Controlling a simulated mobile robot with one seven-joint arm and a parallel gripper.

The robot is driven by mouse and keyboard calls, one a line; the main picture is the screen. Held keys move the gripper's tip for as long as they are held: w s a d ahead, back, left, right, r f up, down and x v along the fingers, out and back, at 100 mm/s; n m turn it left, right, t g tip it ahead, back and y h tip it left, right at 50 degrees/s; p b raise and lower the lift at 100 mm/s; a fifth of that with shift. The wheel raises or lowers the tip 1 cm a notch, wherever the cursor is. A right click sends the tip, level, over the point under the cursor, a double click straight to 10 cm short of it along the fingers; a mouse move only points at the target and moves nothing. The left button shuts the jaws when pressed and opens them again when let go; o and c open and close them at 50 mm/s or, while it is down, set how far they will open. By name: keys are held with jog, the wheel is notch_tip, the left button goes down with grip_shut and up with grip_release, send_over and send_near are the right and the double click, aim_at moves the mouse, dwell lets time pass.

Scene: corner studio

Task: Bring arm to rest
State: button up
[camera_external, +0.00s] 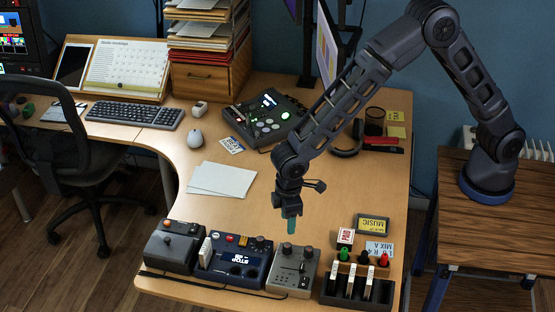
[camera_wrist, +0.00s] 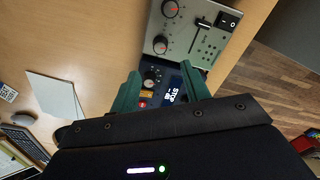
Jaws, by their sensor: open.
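My gripper (camera_external: 291,226) hangs from my bent arm, pointing down above the front part of the desk, just behind the grey control box (camera_external: 295,269). In the wrist view the two green fingers of my gripper (camera_wrist: 160,72) stand apart with nothing held between them. Past the fingers, that view shows the grey box (camera_wrist: 190,30) and part of the blue device with a "STOP" display (camera_wrist: 168,97). My arm rises from its base on the wooden side table (camera_external: 510,203) at the right.
Several devices line the desk's front edge, including the blue one (camera_external: 235,263) and a black slotted stand (camera_external: 356,288). A yellow "MUSIC" cassette (camera_external: 372,225) lies right of my gripper. White papers (camera_external: 221,179) and a dark console (camera_external: 265,117) lie farther back. Bare desk (camera_external: 240,212) separates papers and devices.

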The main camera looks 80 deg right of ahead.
jog(key=s+d+r+m+t, duration=0.1)
jog(key=s+d+r, duration=0.5)
jog(key=d+r, duration=0.6)
jog(key=s+d+r+m+t, duration=0.1)
jog(key=s+d+r+m, duration=0.1)
jog(key=s+d+r, duration=0.7)
jog(key=s+d+r+m+t, duration=0.1)
jog(key=s+d+r, duration=0.3)
jog(key=s+d, duration=0.4)
jog(key=s+d+r+m+t, duration=0.1)
jog(key=s+d+r, duration=0.4)
jog(key=s, duration=0.9)
jog(key=d, duration=0.2)
jog(key=shift+d+m+t, duration=0.3)
jog(key=shift+d, duration=0.05)
